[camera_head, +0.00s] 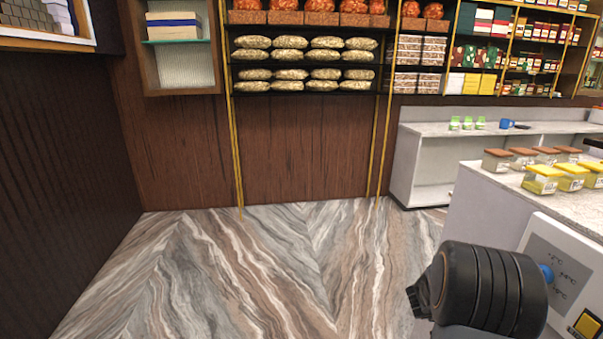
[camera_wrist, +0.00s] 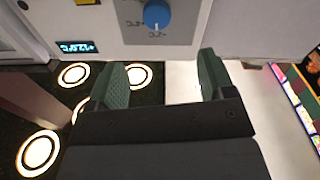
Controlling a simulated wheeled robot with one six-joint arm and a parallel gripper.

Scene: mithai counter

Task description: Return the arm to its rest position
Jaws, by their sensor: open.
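My gripper (camera_wrist: 160,82) shows in the wrist view with its two green fingers spread apart and nothing between them. It faces a light control panel with a blue dial (camera_wrist: 157,14), which lies beyond the fingertips and apart from them. In the head view, my dark arm link is at the lower right, in front of the same panel (camera_head: 540,255) and its blue dial (camera_head: 546,273). The gripper's fingers are hidden in the head view.
A counter (camera_head: 478,176) with several lidded jars (camera_head: 541,180) stands at the right. A back counter (camera_head: 430,129) holds green cups and a blue mug (camera_head: 507,124). Stocked shelves (camera_head: 305,60) line the wall. The marble-patterned floor (camera_head: 260,270) is clear at left and middle.

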